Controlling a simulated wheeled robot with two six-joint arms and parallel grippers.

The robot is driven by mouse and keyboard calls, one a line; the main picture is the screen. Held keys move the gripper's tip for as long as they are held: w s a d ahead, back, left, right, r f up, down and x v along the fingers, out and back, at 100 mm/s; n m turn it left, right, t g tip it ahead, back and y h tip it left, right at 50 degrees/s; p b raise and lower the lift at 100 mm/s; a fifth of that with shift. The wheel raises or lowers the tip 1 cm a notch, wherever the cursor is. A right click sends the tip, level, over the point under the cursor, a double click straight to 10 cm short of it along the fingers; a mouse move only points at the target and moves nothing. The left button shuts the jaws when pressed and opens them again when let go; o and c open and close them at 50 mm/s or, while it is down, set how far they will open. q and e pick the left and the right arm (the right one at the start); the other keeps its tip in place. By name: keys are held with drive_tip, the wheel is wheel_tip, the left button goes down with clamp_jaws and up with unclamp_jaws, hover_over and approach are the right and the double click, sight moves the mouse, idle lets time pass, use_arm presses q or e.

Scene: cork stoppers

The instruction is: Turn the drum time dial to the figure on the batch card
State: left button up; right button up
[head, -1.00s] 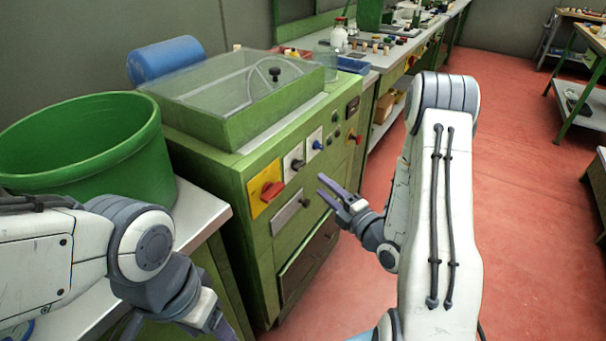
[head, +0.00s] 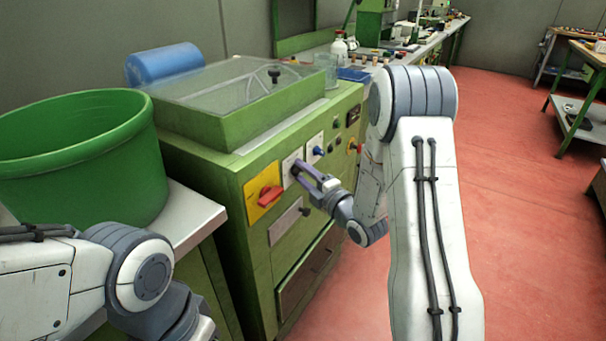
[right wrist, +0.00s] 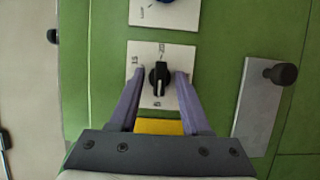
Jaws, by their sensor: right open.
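The green machine (head: 215,185) carries a row of controls on its front panel. My right gripper (right wrist: 160,76) is open, with one finger on each side of the dial and apparent gaps at both sides. In the head view the right gripper (head: 297,172) partly hides the dial. My left gripper's fingers are outside the head view. I cannot make out a batch card.
A red switch (head: 270,196) on a yellow plate and a blue knob (head: 319,151) flank the dial. A black knob (right wrist: 284,74) sticks out beside a grey plate. A green tub (head: 80,160) stands at left.

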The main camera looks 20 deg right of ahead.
clamp_jaws()
drive_tip(key=shift+r, duration=0.1)
drive_tip(key=m+g+p, duration=0.1)
drive_tip(key=m+p, duration=0.1)
drive_tip(key=m, duration=0.1)
drive_tip(key=shift+r, duration=0.2)
drive_tip(key=shift+w+d+m+g+y+p, duration=0.1)
drive_tip(key=shift+m+g+y+p, duration=1)
drive_tip(key=shift+m+p, duration=1.7)
drive_tip(key=shift+w+d+m+g+y+p, duration=0.15)
drive_tip(key=shift+m+g+y+p, duration=0.95)
drive_tip(key=shift+m+p, duration=1.7)
drive_tip(key=shift+w+d+m+g+y+p, duration=0.1)
drive_tip(key=shift+m+g+y+p, duration=1.05)
drive_tip(key=shift+p, duration=2.75)
drive_tip(key=shift+m+g+h, duration=0.25)
drive_tip(key=shift+m, duration=0.3)
